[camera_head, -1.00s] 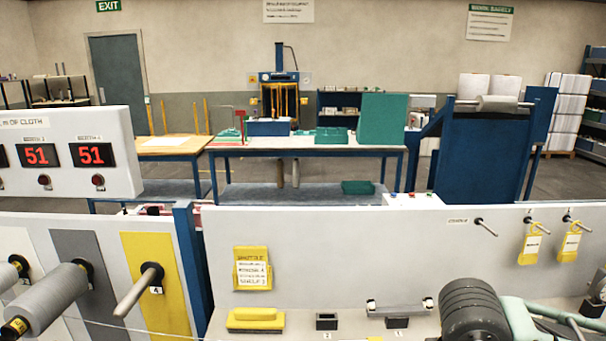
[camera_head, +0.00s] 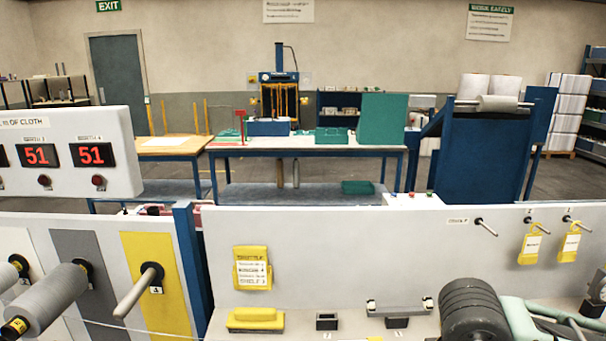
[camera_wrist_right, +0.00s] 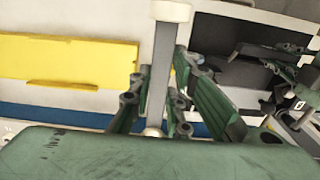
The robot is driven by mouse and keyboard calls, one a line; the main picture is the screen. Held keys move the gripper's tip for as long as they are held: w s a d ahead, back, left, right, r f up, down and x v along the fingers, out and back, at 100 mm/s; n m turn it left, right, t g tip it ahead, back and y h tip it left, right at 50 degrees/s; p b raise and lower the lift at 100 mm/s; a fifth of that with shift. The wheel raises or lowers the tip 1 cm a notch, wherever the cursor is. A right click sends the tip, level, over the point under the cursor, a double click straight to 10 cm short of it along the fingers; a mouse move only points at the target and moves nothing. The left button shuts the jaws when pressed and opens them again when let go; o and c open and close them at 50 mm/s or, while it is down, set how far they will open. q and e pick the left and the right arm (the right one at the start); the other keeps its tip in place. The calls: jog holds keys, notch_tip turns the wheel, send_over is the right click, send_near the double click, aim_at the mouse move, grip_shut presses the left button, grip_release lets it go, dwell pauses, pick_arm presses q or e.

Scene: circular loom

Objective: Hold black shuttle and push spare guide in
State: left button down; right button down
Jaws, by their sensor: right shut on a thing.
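In the right wrist view, my right gripper (camera_wrist_right: 163,88) is shut on a grey bar with a pale round end, which looks like the spare guide (camera_wrist_right: 163,50). The bar stands upright between the green fingers. A dark piece at the upper right, perhaps the black shuttle (camera_wrist_right: 235,38), lies apart from the bar. Green jaw links beside it look like my left gripper (camera_wrist_right: 288,68); its grip is unclear.
In the head view, a yellow shuttle block (camera_head: 256,319) lies on the grey ledge. A small black holder (camera_head: 327,321) and a metal bar on a black stand (camera_head: 399,309) are to its right. A pale panel (camera_head: 360,250) rises behind the ledge. Pegs with yellow tags (camera_head: 534,245) are at right.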

dwell(0.5)
jog(key=w+a+m, duration=1.3)
jog(key=w+m, duration=0.2)
jog(key=m, duration=0.3)
notch_tip(320, 180, down, 6)
jog(key=shift+s+f, duration=0.15)
jog(key=shift+f, duration=0.1)
jog(key=shift+f, duration=0.15)
jog(key=shift+f, duration=0.95)
jog(key=shift+f, duration=0.1)
jog(key=shift+a+f, duration=0.1)
jog(key=shift+f, duration=1.25)
jog(key=c, duration=1.6)
grip_release()
